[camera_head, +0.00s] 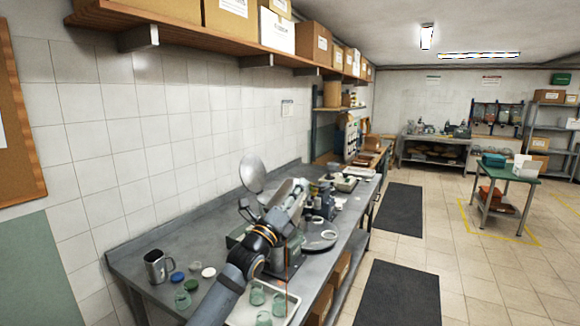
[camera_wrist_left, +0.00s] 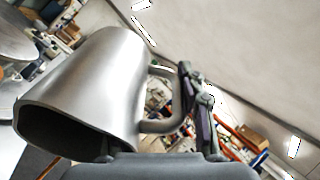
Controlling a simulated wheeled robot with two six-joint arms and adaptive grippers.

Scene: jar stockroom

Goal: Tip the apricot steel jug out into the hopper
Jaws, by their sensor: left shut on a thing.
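A steel jug (camera_wrist_left: 88,85) fills the left of the left wrist view. It is steeply tilted, its dark mouth facing lower left; no contents show and I see no apricot colour on it. My left gripper (camera_wrist_left: 196,105) is shut on its handle. In the head view my left gripper (camera_head: 287,208) is above the bench, and the jug is largely hidden by the gripper and clutter. A round grey disc (camera_head: 252,173) stands just behind the gripper. I cannot clearly make out the hopper. My right gripper is out of view.
Another steel jug (camera_head: 156,267) stands upright at the left of the bench (camera_head: 130,250), near several coloured lids (camera_head: 194,268). A pale tray (camera_head: 245,314) holds green glass jars (camera_head: 257,295). A flat round plate (camera_head: 318,240) lies right of the arm. A box shelf (camera_head: 190,22) hangs above.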

